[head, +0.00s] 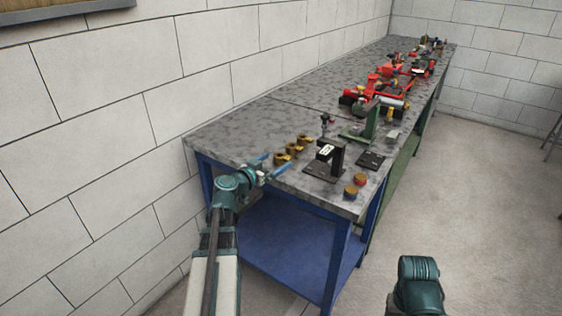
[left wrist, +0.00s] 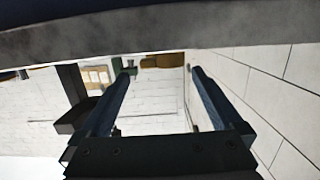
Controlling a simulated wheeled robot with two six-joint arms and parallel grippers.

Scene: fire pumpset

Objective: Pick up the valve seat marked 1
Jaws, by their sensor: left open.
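Three brass-coloured valve seats stand in a row near the front left of the grey bench top: the nearest (head: 281,159), the middle one (head: 292,149) and the farthest (head: 304,140). I cannot read any number on them. My left gripper (head: 274,162) is open and empty at the bench's near edge, its blue fingers pointing at the nearest valve seat. In the left wrist view a brass-coloured shape (left wrist: 162,61) shows beyond the two spread fingers, with the bench slab across the top. My right gripper is out of view; only part of that arm shows.
A black stand with a white label (head: 326,152) is right of the valve seats. A green stand (head: 370,124) and red pump parts (head: 375,92) are farther back. A wall borders the left.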

